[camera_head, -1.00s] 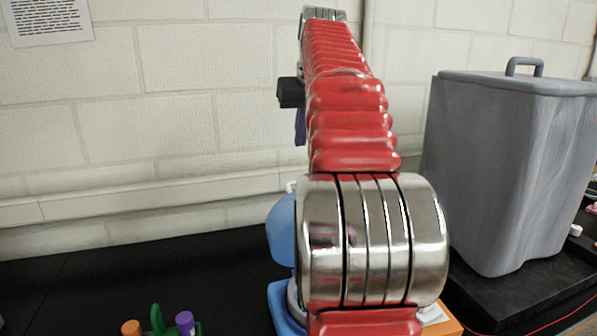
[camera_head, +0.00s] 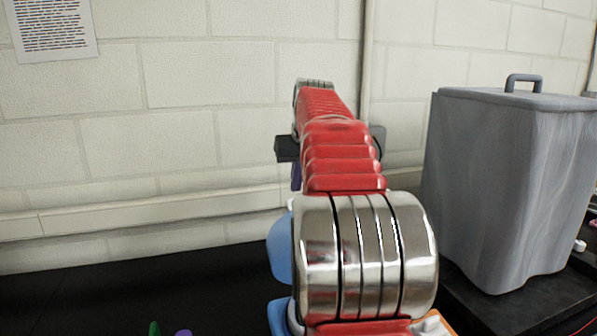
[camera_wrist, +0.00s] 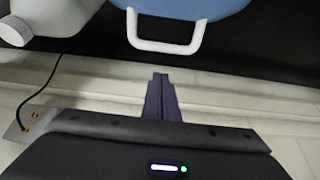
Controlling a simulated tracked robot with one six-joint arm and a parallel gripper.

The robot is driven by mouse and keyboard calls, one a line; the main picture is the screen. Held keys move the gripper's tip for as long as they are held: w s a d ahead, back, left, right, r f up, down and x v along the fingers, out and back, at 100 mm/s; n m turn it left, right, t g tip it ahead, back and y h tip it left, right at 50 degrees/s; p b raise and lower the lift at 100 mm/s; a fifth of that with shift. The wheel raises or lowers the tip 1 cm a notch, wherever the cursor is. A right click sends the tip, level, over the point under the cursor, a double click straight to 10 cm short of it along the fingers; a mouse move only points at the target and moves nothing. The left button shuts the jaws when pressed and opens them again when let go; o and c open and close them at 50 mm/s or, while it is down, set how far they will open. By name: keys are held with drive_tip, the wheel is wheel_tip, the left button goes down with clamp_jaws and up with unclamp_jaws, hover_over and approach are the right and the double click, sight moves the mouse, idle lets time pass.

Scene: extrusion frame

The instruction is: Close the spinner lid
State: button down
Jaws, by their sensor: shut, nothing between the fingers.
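The spinner stands on the black bench, mostly hidden behind my arm in the head view. Its blue lid (camera_head: 281,250) is raised above the blue body (camera_head: 279,317), with a gap between them. In the wrist view the blue lid (camera_wrist: 190,6) is at the top edge, with its white handle (camera_wrist: 166,46) pointing toward my gripper. My gripper (camera_wrist: 160,76) shows dark purple fingers, shut and empty, apart from the handle in the picture. In the head view only a bit of purple finger shows beside my arm.
A large grey lidded bin (camera_head: 505,185) stands on the right. A pale wall (camera_head: 180,120) with a ledge runs behind the bench. A white capped bottle (camera_wrist: 45,18) is near the lid in the wrist view. Bench left of the spinner is mostly clear.

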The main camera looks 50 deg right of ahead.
drive_tip(key=shift+s+a+f, duration=0.1)
drive_tip(key=shift+s+a, duration=0.35)
drive_tip(key=shift+s, duration=0.4)
drive_tip(key=shift+s+a, duration=0.45)
drive_tip(key=shift+s, duration=0.35)
